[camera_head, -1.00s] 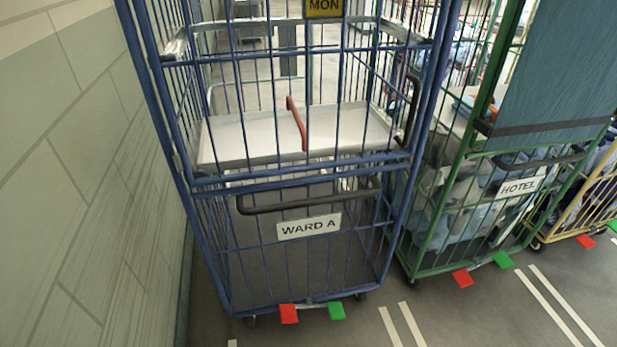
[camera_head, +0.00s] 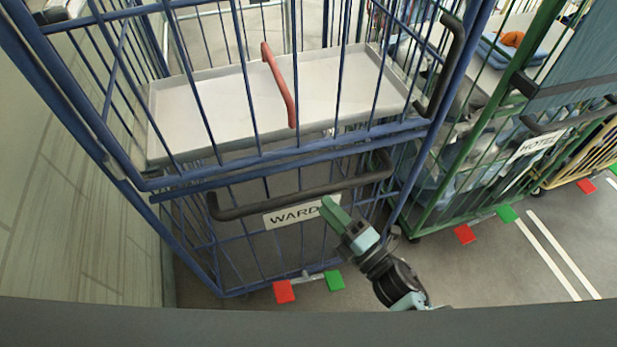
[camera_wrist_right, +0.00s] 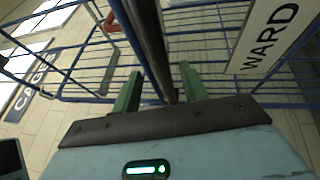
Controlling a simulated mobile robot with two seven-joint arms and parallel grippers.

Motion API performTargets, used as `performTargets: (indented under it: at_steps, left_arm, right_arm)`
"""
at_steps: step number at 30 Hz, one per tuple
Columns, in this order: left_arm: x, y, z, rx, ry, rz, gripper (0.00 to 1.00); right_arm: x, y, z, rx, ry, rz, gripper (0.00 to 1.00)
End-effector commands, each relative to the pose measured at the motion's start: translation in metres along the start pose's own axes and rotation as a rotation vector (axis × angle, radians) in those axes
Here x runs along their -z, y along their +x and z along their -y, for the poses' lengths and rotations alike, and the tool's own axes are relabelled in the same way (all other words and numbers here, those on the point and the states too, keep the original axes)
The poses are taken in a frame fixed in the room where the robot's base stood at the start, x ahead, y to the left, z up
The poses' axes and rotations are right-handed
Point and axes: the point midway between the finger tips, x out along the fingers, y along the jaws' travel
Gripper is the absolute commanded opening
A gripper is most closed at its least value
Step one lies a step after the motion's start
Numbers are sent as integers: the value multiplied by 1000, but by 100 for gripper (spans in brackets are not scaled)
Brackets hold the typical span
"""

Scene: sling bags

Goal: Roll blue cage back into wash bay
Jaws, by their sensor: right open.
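The blue cage (camera_head: 215,250) stands upright close in front of me, with a bare grey shelf (camera_head: 210,100) inside. Its front carries a WARD sign (camera_head: 290,214), partly covered by my right gripper, and a black horizontal handle (camera_head: 290,198). My right gripper (camera_head: 328,205) is at the right part of this handle. In the right wrist view my right gripper (camera_wrist_right: 160,88) is open, and the dark handle bar (camera_wrist_right: 148,40) passes between its two green fingers. I cannot tell whether they touch it. My left gripper is not in view.
A red pedal (camera_head: 284,291) and a green pedal (camera_head: 334,280) sit at the blue cage's foot. A tiled wall (camera_head: 60,210) runs close on the left. A green cage (camera_head: 440,200) marked HOTEL, holding laundry, stands just right. White floor lines (camera_head: 545,255) lie in front of it.

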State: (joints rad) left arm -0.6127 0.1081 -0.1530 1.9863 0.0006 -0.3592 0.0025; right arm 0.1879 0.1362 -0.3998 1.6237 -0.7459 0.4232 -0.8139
Motion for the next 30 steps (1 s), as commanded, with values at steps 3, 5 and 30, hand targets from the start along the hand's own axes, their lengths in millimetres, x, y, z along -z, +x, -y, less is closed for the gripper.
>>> performTargets:
  at_steps: [3,5,30]
  left_arm:
    - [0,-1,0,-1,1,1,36]
    - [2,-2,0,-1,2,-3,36]
    - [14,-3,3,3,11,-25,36]
  right_arm:
    - [-1,7,-1,-1,1,2,43]
    - [-1,14,-2,-2,2,2,43]
    - [-1,78,0,1,5,3,42]
